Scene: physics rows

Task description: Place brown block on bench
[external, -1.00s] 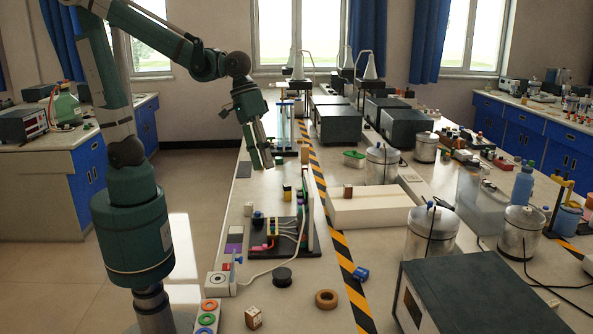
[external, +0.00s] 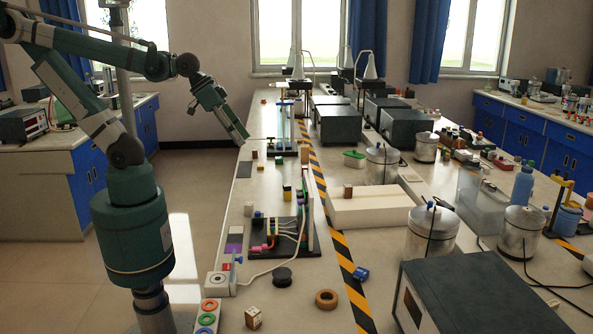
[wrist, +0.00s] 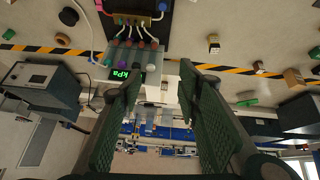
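A brown block (external: 348,190) sits on top of a long white box (external: 372,208) on the bench (external: 285,210). A second brownish block (external: 305,157) stands on the bench top near the striped tape; I cannot tell which of the two the task means. My gripper (external: 244,139) hangs near the bench's left edge, pointing down and to the right, clear of both blocks. In the wrist view my gripper (wrist: 159,80) has its two fingers spread apart with nothing between them.
A wired board (external: 278,236) and a spool (external: 282,277) occupy the front of the bench. Black-and-yellow tape (external: 335,234) runs along it. Metal canisters (external: 432,232) and dark boxes (external: 338,125) stand to the right. Bare bench top lies left of the white box.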

